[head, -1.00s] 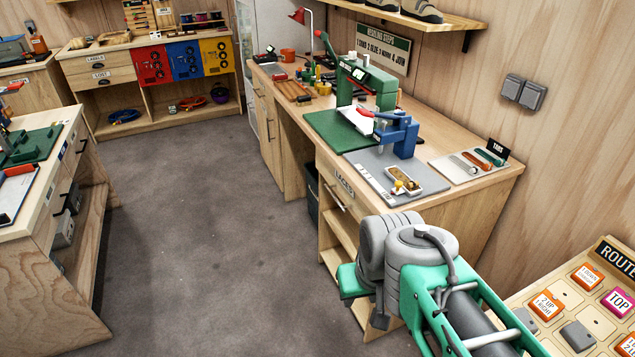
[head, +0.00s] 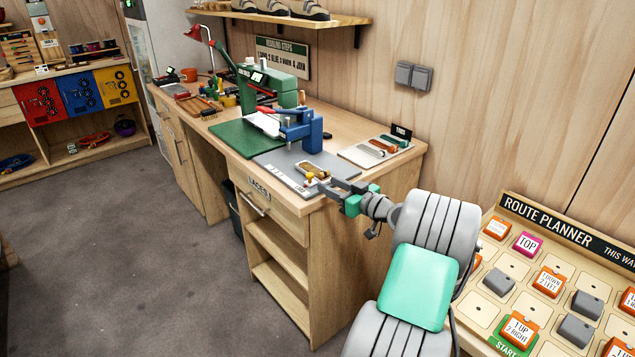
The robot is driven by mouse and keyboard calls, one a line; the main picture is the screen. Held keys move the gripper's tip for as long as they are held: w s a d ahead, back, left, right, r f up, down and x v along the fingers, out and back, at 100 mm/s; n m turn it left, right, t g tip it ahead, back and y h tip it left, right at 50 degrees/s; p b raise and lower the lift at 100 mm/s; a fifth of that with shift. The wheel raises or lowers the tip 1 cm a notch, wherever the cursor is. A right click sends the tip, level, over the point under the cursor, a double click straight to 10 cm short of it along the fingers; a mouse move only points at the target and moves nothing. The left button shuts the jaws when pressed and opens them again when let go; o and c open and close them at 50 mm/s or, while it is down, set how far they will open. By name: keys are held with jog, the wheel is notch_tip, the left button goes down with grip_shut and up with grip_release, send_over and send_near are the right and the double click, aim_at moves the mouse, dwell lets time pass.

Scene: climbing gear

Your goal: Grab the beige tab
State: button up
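A pale tab board (head: 355,156) lies on the workbench beside a small black sign. An orange tab (head: 383,145), a dark green tab (head: 394,140) and a pale, greyish tab (head: 371,152) lie on it; I cannot tell whether the pale one is the beige tab. My gripper (head: 332,184) is over the front right corner of the bench, in front of the board and apart from it. It is close to a tan holder (head: 312,171) with yellow knobs. Its fingers are too small to tell whether they are open or shut.
The workbench (head: 335,118) carries a grey plate (head: 275,158), a blue clamp press (head: 303,130), a green mat (head: 238,138) and a green machine (head: 270,85). A route planner board (head: 510,268) stands at the lower right. The floor at the left is clear.

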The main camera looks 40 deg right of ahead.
aim_at(326, 174)
jog(key=s+d+t+h, duration=0.1)
jog(key=s+d, duration=0.1)
jog(key=d, duration=0.2)
jog(key=shift+m, duration=0.3)
jog(key=w, duration=0.2)
jog(key=w+p, duration=0.1)
jog(key=w, duration=0.4)
jog(key=shift+w+a+f, duration=0.2)
jog(key=shift+w+a, duration=0.05)
jog(key=shift+a, duration=0.15)
grip_shut()
